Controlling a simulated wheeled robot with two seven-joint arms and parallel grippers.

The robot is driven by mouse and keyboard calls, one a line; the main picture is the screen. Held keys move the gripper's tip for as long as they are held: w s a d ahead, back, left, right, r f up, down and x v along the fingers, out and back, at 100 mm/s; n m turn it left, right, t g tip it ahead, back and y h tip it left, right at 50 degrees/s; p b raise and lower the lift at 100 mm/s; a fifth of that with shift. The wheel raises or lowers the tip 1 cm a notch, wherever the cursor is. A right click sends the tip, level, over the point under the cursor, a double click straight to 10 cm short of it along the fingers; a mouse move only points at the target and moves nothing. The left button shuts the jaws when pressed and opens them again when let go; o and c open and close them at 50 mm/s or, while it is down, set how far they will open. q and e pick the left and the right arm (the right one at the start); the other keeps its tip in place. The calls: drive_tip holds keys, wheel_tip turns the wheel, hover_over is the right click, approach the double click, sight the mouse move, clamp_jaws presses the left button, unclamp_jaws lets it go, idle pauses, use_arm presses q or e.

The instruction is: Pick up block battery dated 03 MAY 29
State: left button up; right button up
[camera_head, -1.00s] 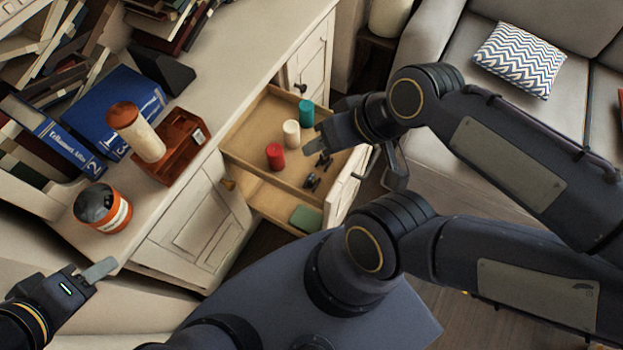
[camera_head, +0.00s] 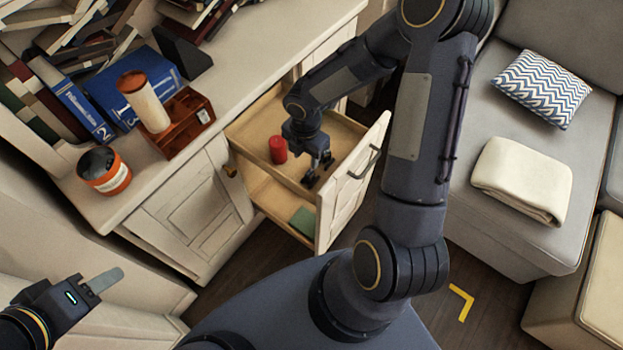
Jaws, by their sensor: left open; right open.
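My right gripper (camera_head: 319,168) points down into the open drawer (camera_head: 252,122), open, low over its front right part. Small dark objects (camera_head: 309,181) lie right at its fingertips; they may be block batteries. The gripper partly covers them, and I cannot read any date or tell whether the fingers touch one. A red cylinder (camera_head: 278,149) stands in the drawer to the left of the gripper. My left gripper (camera_head: 98,284) is open and empty at the lower left, away from the drawer.
The drawer front (camera_head: 355,185) with its handle stands close to the right of my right gripper. A lower drawer holds a green item (camera_head: 303,221).

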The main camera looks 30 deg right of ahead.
sight(310, 172)
drive_tip(key=f, duration=0.5)
drive_tip(key=f+b, duration=0.1)
drive_tip(key=f, duration=0.1)
drive_tip(key=shift+s+d+f, duration=0.3)
drive_tip(key=shift+d, duration=0.1)
clamp_jaws()
